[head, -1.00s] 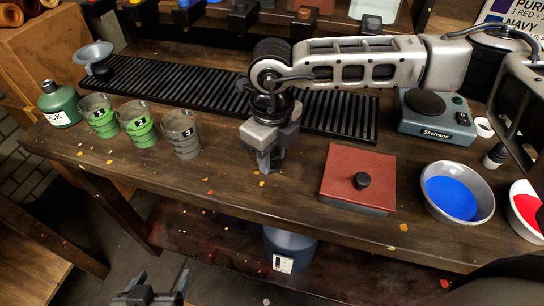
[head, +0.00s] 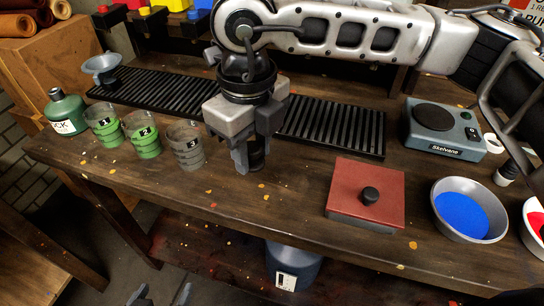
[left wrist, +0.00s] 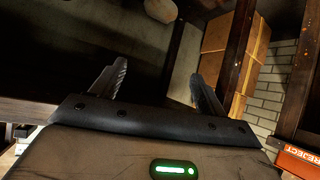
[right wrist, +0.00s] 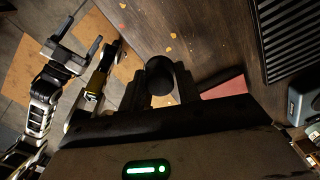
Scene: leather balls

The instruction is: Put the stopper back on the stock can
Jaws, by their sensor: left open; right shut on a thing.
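The stock can (head: 66,112) is a green can with a white label reading "CK", standing upright at the table's far left in the head view. Its short neck looks dark on top; I cannot see inside. My right gripper (head: 250,155) points down above the middle of the table, right of the cups. It is shut on the stopper, a black round piece that shows between the fingers in the right wrist view (right wrist: 160,80). My left gripper (head: 160,296) is open and empty, low in front of the table; its spread fingers show in the left wrist view (left wrist: 155,88).
Several cups with green and grey bands (head: 145,135) stand between can and right gripper. A funnel (head: 102,70) stands behind the can beside a black ribbed mat (head: 330,130). A red box (head: 365,190), blue-filled bowl (head: 468,212) and Skelvane device (head: 445,130) stand right.

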